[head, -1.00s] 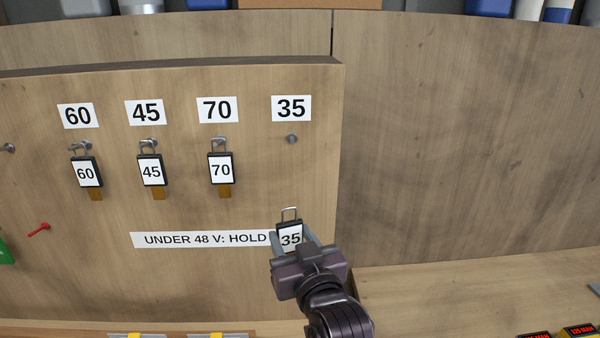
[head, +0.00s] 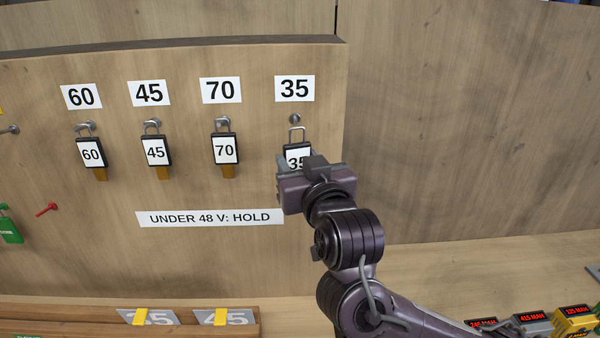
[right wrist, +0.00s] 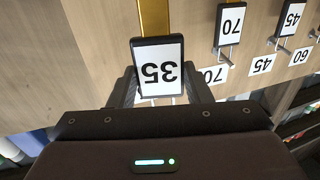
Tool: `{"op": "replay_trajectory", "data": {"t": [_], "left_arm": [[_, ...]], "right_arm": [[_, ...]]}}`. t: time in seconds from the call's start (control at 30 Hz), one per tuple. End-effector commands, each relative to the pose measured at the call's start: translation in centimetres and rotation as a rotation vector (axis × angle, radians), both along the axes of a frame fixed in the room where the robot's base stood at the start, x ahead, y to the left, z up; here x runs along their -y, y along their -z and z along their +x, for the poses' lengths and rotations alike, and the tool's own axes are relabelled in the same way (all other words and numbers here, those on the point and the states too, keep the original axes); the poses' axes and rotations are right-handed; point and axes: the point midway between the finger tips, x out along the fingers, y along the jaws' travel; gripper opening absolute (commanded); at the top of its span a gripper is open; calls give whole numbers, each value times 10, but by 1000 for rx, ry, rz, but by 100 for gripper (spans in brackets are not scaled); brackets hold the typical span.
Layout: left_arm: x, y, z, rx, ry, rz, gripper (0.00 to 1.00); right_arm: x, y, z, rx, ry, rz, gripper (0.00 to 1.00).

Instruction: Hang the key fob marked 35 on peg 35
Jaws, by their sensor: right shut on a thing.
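The key fob marked 35 (head: 297,150) has a dark frame, a white face and a metal loop on top. It is upright in my right gripper (head: 297,166), which is shut on it. The fob also shows upside down in the right wrist view (right wrist: 158,66), between the two fingers (right wrist: 160,88). Peg 35 (head: 295,118) is a short grey peg under the label 35 (head: 294,88). The fob's loop is just below the peg in the head view; I cannot tell its depth from the board. My left gripper is not in view.
Fobs 60 (head: 91,153), 45 (head: 156,152) and 70 (head: 225,149) hang on pegs to the left. A strip reading "UNDER 48 V: HOLD" (head: 210,217) is below. A red peg (head: 47,209) and green tag (head: 10,228) are at far left. Bare wood lies to the right.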

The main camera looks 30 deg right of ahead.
Motion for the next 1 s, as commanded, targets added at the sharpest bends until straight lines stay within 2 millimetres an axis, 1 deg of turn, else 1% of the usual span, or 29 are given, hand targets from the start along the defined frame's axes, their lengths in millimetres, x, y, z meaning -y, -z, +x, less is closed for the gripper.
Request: {"op": "replay_trajectory", "data": {"t": [0.03,0.4,0.47,0.77,1.0], "left_arm": [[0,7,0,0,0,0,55],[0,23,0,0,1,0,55],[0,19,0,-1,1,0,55],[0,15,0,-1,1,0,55],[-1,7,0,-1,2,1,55]], "right_arm": [[2,3,2,1,4,0,17],[12,5,22,-1,2,2,17],[13,2,26,-1,3,1,17],[21,4,42,-2,1,2,17],[27,3,55,-1,2,0,17]]}}
